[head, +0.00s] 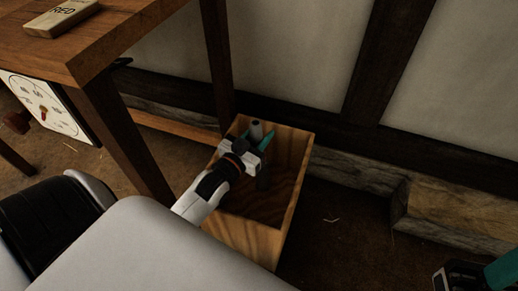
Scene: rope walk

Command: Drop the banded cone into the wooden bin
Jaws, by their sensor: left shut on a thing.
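The wooden bin (294,188) stands on the floor beside the table, open at the top. My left gripper (260,138) is over the bin's mouth near its far side, its teal fingers shut on a small grey thing. I take this thing to be the banded cone (256,128); only its grey upper part shows, and its bands cannot be made out. The gripper hides the rest of it. My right gripper (490,274) is cut off at the lower right corner, with a teal finger showing, far from the bin.
A timber-framed wall (290,55) rises behind the bin. A wooden beam (455,215) lies right; floor between is clear.

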